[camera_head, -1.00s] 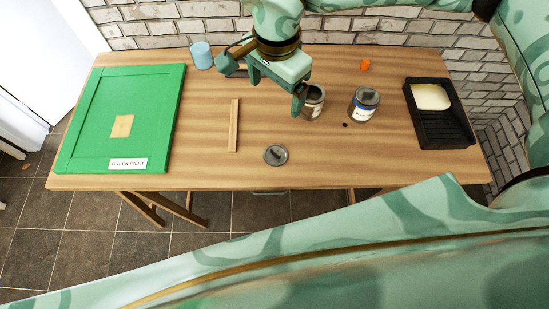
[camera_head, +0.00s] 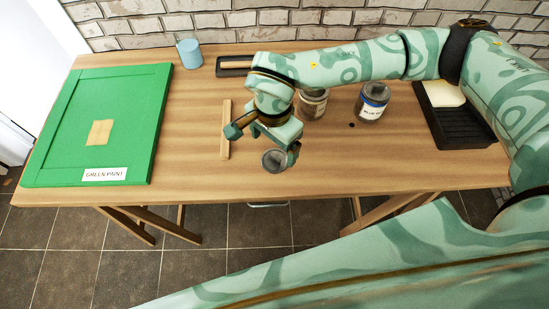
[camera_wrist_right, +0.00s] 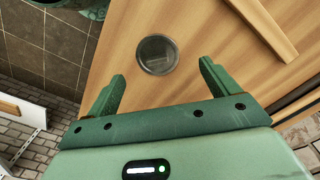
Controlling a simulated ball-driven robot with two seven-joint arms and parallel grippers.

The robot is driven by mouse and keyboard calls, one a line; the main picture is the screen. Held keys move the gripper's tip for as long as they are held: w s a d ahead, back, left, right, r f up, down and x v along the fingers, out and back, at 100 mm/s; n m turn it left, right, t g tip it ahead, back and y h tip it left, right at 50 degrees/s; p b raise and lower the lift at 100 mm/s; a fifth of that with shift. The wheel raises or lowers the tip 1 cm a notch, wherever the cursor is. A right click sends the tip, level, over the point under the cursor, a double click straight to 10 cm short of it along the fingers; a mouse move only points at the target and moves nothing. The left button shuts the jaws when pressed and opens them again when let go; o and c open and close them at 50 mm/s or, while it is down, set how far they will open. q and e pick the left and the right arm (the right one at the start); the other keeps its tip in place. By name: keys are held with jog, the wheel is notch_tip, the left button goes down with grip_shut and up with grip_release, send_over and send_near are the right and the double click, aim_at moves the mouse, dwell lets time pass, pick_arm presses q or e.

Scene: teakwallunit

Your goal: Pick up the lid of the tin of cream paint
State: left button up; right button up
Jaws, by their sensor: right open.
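A round grey lid (camera_head: 275,160) lies flat on the wooden table near its front edge; it also shows in the right wrist view (camera_wrist_right: 157,54). My right gripper (camera_head: 263,144) is open and empty above the table, just behind the lid. In the right wrist view its fingers (camera_wrist_right: 161,72) are spread, with the lid beyond the tips and roughly centred between them. A tin (camera_head: 312,105) stands behind, partly hidden by my right arm; its label is not readable. My left gripper is not in view.
A tin with a blue-banded label (camera_head: 371,103) stands to the right. A wooden stick (camera_head: 226,130) lies left of the lid. A green panel (camera_head: 140,115) covers the table's left, a blue cup (camera_head: 190,53) stands behind, and a black paint tray (camera_head: 462,127) is at right.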

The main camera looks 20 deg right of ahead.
aim_at(274, 157)
jog(key=f, duration=0.1)
jog(key=f+b, duration=0.1)
jog(key=f, duration=0.3)
jog(key=shift+s+a, duration=0.1)
jog(key=shift+s, duration=0.15)
jog(key=c, duration=1)
